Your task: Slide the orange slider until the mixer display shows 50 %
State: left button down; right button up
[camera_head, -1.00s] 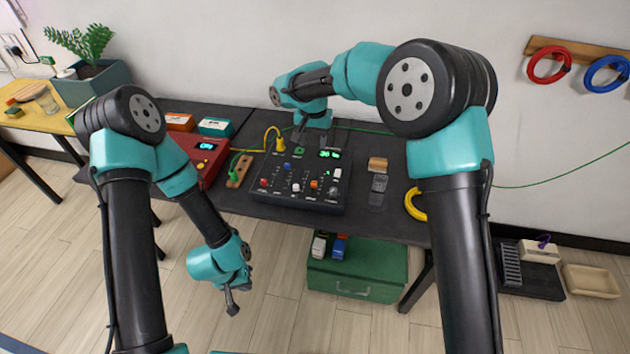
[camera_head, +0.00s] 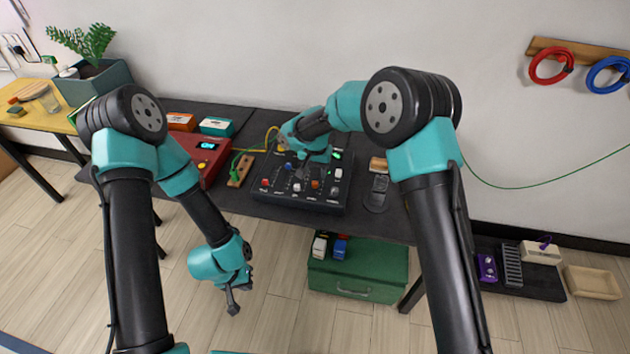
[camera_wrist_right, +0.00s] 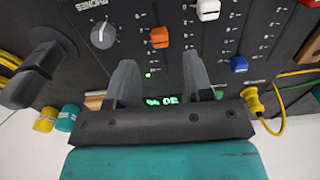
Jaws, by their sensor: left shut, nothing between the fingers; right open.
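The mixer is a black panel (camera_head: 296,205) on the dark table, with several coloured slider caps. The orange slider (camera_head: 316,184) also shows in the right wrist view (camera_wrist_right: 159,37), just beyond the fingertips and lined up with the gap between them. My right gripper (camera_wrist_right: 160,66) is open and empty above the mixer, apart from the cap; in the head view its arm hides part of the panel. The green display (camera_wrist_right: 162,103) shows upside down between the fingers and seems to read 30 %. My left gripper (camera_head: 234,305) is shut and empty, low in front of the table.
A white cap (camera_wrist_right: 208,9) and a blue cap (camera_wrist_right: 239,65) sit beside the orange one. A grey knob (camera_wrist_right: 104,35) and a yellow plug (camera_wrist_right: 253,102) flank the gripper. A red device (camera_head: 207,157) stands left of the mixer; a green box (camera_head: 357,270) is below.

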aim_at(315, 182)
notch_tip(315, 182, down, 5)
dwell(0.3)
grip_shut()
dwell(0.4)
